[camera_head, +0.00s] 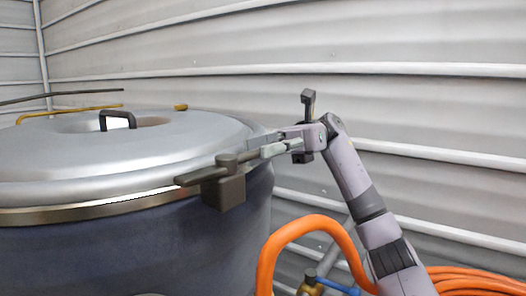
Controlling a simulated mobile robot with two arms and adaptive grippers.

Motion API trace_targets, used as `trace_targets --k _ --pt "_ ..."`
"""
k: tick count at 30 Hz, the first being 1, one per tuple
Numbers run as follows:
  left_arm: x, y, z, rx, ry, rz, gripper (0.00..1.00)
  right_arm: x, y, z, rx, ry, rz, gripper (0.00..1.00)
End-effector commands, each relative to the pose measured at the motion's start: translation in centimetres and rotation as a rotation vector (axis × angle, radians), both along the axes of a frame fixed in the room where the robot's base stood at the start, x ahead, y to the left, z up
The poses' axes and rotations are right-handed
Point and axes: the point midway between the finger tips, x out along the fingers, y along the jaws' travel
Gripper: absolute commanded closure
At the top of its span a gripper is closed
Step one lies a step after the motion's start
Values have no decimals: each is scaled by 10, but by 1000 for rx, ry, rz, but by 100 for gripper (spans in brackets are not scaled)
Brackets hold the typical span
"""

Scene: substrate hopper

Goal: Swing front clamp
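The front clamp (226,190) is a dark block on the rim of the hopper, with a flat dark lever across its top. The lever runs from lower left to upper right, towards my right gripper. The hopper has a grey metal lid (60,165) over a dark blue drum (120,250). My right gripper (268,150) comes in from the right, its pale fingers at the lever's right end. I cannot tell whether it touches the lever or how far the fingers are apart. My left gripper is not in view.
The lid has a dark handle (117,118) on top. A thick orange hose (315,224) loops up at lower right beside the drum, with a blue-handled valve (335,285) below it. A ribbed grey wall (430,60) stands behind. The space above the clamp is clear.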

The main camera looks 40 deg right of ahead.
Motion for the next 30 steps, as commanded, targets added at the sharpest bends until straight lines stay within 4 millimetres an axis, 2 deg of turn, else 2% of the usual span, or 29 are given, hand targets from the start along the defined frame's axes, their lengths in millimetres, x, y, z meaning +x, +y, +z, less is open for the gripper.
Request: trace_targets --k 6,17,20,27,30 --pt "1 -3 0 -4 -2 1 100 0 1 -1 -3 1 3 69" --pt "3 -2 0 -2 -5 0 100 0 -3 -1 -4 0 4 69" --pt "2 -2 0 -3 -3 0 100 2 -12 -1 -4 1 3 69" --pt "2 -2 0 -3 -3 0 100 6 -50 0 0 -1 2 69" --pt "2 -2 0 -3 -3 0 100 7 -54 0 -11 2 7 69"
